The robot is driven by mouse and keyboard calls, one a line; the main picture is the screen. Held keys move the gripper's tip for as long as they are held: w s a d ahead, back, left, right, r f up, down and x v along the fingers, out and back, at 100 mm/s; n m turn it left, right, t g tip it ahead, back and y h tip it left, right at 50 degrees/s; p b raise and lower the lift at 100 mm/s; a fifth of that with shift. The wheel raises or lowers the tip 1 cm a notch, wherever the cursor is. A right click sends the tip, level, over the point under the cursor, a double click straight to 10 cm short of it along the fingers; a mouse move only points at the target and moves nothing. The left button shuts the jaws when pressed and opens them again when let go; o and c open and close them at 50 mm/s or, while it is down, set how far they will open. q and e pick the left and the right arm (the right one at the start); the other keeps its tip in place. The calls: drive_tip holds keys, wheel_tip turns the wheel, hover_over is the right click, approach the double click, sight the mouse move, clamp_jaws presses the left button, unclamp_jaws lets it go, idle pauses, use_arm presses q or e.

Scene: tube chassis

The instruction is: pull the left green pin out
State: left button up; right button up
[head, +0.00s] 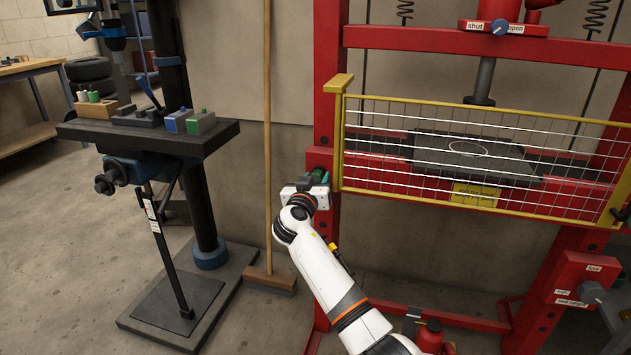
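The left green pin (318,174) sits at the left upright of the red press frame (327,130), just below the lower left corner of the yellow mesh guard. My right gripper (317,184) is right at this pin, its fingers overlapping it in the picture. The fingers are small and partly hidden by the hand, so I cannot tell whether they are closed on the pin. Another green pin (626,214) shows partly at the right edge of the picture, by the right upright. My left gripper is not in view.
The yellow-framed guard (440,99) spans the press front, before a dark plate (470,156). A wooden broom (267,130) leans on the wall left of my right arm. A drill press table (215,137) holds small blocks. A red bottle (430,336) stands low near my forearm.

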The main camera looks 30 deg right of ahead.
clamp_jaws()
drive_tip(key=v, duration=0.7)
drive_tip(key=shift+f, duration=0.2)
drive_tip(key=shift+c, duration=0.5)
unclamp_jaws()
drive_tip(key=shift+w+a, duration=0.1)
drive_tip(key=shift+w, duration=0.05)
drive_tip(key=o, duration=0.4)
drive_tip(key=shift+a+r, duration=0.1)
drive_tip(key=shift+r, duration=0.05)
